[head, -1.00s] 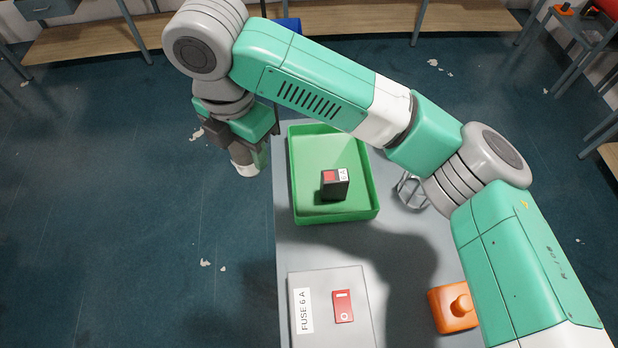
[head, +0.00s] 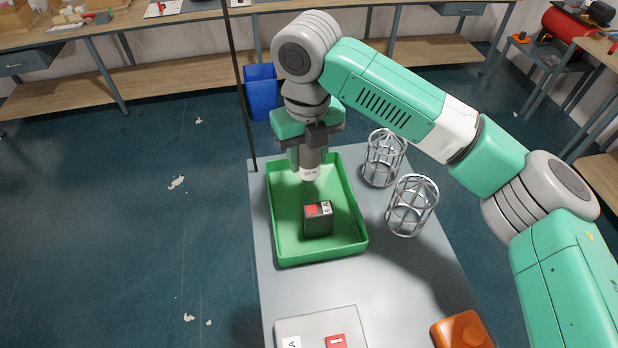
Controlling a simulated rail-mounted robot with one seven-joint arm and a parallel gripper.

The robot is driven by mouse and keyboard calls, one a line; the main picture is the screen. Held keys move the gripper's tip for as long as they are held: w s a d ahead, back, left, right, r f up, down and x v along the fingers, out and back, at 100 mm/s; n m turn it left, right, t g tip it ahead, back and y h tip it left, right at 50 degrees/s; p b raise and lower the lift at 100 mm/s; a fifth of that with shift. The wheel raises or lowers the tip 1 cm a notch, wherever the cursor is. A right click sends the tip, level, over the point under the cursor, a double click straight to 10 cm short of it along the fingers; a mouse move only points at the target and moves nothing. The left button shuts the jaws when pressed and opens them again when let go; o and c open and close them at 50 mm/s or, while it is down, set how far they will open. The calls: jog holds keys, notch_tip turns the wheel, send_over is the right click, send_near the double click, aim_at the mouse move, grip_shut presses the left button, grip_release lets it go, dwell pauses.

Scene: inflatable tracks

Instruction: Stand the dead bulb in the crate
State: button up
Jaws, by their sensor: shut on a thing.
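My gripper (head: 308,152) points down and is shut on the bulb (head: 310,173), a grey and white cylinder with small dark print on its pale lower end. The bulb is upright, over the far part of the green open crate (head: 276,236). I cannot tell whether its lower end touches the crate floor. The fingers hide part of its upper end.
A dark fuse block (head: 318,222) with a red patch stands in the crate, nearer than the bulb. Two wire cages (head: 411,206) stand right of the crate. A grey fuse box (head: 318,330) and an orange button box (head: 462,330) are in front. A blue bin (head: 262,92) is behind.

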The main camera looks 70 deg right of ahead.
aim_at(308, 171)
jog(key=shift+f, duration=2.45)
jog(key=o, duration=1)
jog(key=shift+c, duration=0.2)
notch_tip(308, 171, up, 12)
jog(key=shift+r, duration=0.2)
